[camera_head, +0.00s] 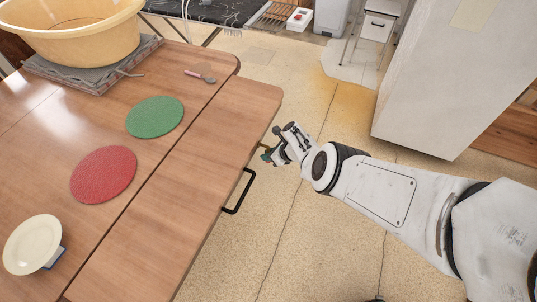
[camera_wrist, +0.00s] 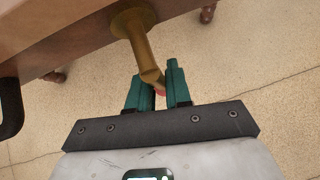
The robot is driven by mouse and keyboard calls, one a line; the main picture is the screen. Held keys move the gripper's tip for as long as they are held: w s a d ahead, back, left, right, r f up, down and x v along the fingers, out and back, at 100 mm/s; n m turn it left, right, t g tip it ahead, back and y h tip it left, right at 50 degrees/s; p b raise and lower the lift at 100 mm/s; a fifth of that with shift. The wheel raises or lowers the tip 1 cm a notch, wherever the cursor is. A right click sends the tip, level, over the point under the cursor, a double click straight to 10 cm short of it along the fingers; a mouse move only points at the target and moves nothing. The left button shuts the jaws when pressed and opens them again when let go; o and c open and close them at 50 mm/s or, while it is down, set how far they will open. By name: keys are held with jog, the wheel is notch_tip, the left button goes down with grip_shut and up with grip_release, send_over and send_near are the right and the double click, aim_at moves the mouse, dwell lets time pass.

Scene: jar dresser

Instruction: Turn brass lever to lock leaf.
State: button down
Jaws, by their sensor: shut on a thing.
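The table leaf (camera_head: 170,195) is raised level with the wooden tabletop and has a black bar handle (camera_head: 238,192) on its edge. The brass lever (camera_wrist: 136,40) hangs below the leaf's edge in the wrist view, its round base against the wood. Its lower end lies between the green fingers of my gripper (camera_wrist: 159,90), and a bit of red shows at its tip. My gripper is shut on the lever. In the head view my gripper (camera_head: 270,155) is beside the leaf's edge, beyond the handle, and the lever is mostly hidden there.
On the tabletop are a green mat (camera_head: 154,117), a red mat (camera_head: 103,174), a cream plate (camera_head: 32,244), a spoon (camera_head: 201,76) and a large yellow basin (camera_head: 70,35). A white cabinet (camera_head: 447,75) stands at the right. Open floor (camera_head: 295,225) lies beside the table.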

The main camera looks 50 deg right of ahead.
jog(key=shift+s+f, duration=0.15)
jog(key=c, duration=1.1)
grip_release()
jog(key=shift+c, duration=0.2)
jog(key=shift+s+r+p, duration=0.2)
jog(key=shift+r+p, duration=0.35)
jog(key=shift+p, duration=0.1)
jog(key=p+v, duration=0.6)
jog(key=v, duration=0.3)
jog(key=shift+s+p, duration=0.4)
jog(key=shift+r, duration=0.1)
